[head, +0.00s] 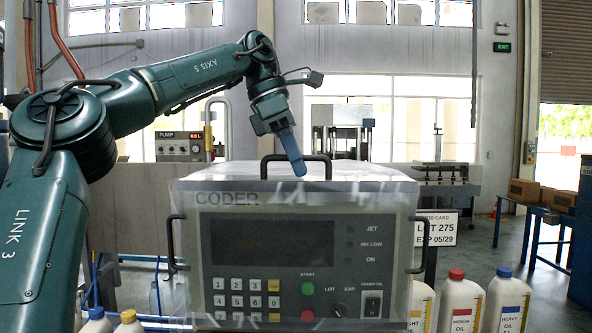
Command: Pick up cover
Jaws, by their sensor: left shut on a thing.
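A clear, see-through cover (375,186) lies over the top and front of the grey CODER box, with its loose edge past the box's upper corners. My left gripper (299,170) reaches down from above to the middle of the cover's top. It is shut on the cover, in front of a black bar handle (313,157) at the top of the box. The exact spot of the grip is too small to tell. My right gripper is not in view.
The CODER box (290,200) has side handles, a keypad and a dark screen. Oil bottles (464,300) stand at the lower right, beside a job card sign (436,229). More bottles (97,321) are at the lower left. A pump unit (180,147) stands behind.

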